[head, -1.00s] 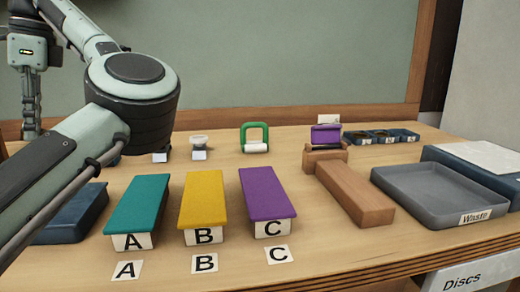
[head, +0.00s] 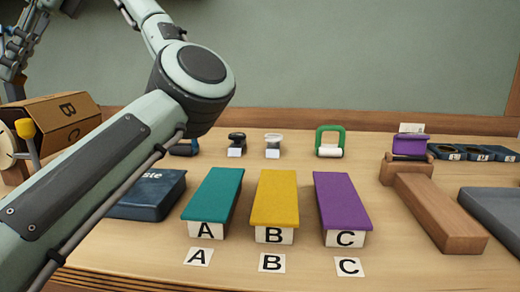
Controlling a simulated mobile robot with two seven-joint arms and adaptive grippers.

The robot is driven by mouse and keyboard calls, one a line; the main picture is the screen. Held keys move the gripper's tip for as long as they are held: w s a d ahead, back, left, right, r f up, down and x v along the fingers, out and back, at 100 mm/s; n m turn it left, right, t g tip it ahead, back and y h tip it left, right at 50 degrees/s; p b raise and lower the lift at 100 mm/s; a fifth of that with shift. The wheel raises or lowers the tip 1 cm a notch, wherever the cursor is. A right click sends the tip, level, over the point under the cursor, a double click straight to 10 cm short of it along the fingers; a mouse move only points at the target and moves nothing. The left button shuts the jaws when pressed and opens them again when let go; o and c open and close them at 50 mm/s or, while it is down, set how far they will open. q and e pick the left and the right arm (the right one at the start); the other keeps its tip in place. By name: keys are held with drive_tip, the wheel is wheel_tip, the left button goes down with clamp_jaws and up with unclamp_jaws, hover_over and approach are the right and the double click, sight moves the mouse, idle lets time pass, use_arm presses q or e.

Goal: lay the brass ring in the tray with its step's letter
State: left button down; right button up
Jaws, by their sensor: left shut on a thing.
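My left gripper (head: 10,68) is at the upper left edge, partly cut off, high in front of the green wall. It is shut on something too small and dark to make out. I cannot pick out the brass ring. Three long covered trays stand side by side on the bench: teal A (head: 213,200), yellow B (head: 274,200) and purple C (head: 342,200). Each has its letter on the front, and matching cards A (head: 198,257), B (head: 272,263) and C (head: 348,267) lie before them. My left gripper is well apart from them. My right gripper is out of view.
A green frame (head: 320,138) and small tagged items stand behind. A wooden block (head: 440,215) and grey tray (head: 495,215) are at right.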

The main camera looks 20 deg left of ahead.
use_arm(q)
drive_tip(key=s+r+g, duration=0.1)
drive_tip(key=s+r, duration=0.3)
drive_tip(key=s, duration=0.2)
drive_tip(key=shift+a+r+n+g, duration=0.2)
drive_tip(key=shift+r+n+g, duration=0.05)
drive_tip(key=shift+n+g, duration=0.15)
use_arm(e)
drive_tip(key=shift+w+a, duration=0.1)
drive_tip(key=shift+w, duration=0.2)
use_arm(q)
drive_tip(key=shift+s, duration=0.1)
